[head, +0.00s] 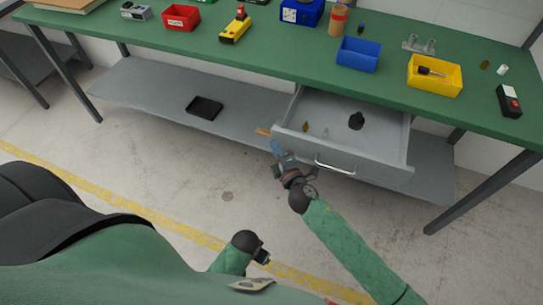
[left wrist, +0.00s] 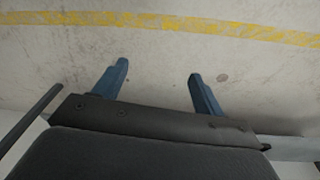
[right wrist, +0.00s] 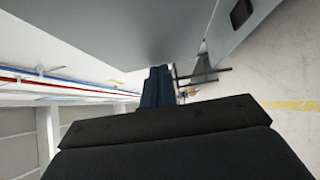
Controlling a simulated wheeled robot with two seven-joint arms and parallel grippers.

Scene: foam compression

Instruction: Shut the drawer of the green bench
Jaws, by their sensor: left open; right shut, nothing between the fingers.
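The green bench (head: 290,62) stands across the head view. Its grey drawer (head: 385,154) is pulled out at the right of the bench's middle, with a silver bar handle (head: 335,168) on its front. A dark object (head: 356,121) and a few small items lie inside. My right gripper (head: 276,147) is shut and empty, by the left end of the drawer front; contact cannot be told. In the right wrist view its blue fingers (right wrist: 158,84) are together beside a large grey surface. My left gripper (left wrist: 155,82) is open and empty above the floor in the left wrist view.
The benchtop holds a blue bin (head: 358,54), a yellow bin (head: 434,75), a red bin (head: 181,18) and several tools. A black tray (head: 205,108) sits on the lower shelf (head: 150,95). A dark bench leg (head: 480,192) stands right of the drawer. The floor in front is clear.

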